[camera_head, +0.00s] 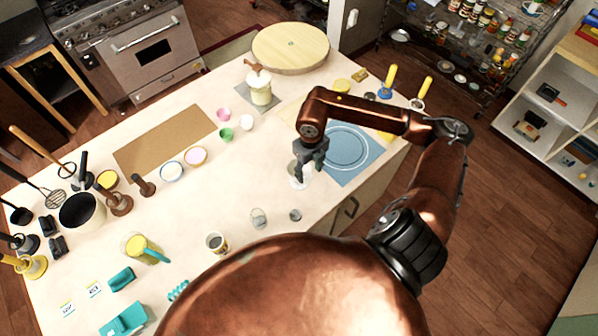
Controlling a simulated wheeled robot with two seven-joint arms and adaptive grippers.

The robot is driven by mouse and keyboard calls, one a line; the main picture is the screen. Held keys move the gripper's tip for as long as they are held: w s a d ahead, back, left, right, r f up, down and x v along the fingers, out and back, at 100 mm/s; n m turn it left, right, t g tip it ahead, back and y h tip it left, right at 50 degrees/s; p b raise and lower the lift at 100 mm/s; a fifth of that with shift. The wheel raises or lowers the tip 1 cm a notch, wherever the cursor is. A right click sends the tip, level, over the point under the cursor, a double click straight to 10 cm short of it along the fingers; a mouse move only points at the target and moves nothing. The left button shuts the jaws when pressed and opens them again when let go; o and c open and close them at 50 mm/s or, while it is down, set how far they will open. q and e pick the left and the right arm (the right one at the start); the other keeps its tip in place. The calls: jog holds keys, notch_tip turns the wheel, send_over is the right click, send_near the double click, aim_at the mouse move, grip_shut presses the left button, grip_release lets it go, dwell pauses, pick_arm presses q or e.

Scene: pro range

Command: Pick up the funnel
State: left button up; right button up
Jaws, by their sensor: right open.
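My right gripper (309,168) points down over the counter, left of the blue mat. It is open. A small pale object (298,182) shows just below and beside its fingers and is partly covered by them. It may be the funnel, but its shape is too small and too hidden to be sure. I cannot tell whether the fingers touch it. My left gripper is not in view.
A blue mat with a round plate (347,145) lies right of the gripper. Small glass cups (258,217) stand nearer me. A brown board (165,138), bowls (172,171) and a dark pot (82,210) are to the left.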

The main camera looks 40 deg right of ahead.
aim_at(309, 177)
jog(key=f, duration=0.1)
jog(key=f+p, duration=0.1)
jog(key=f, duration=0.2)
jog(key=shift+s+a+f, duration=0.25)
jog(key=shift+s, duration=0.1)
jog(key=shift+w+f, duration=0.1)
jog(key=shift+f, duration=0.3)
jog(key=shift+c, duration=0.8)
jog(key=c, duration=1)
jog(key=shift+r, duration=0.1)
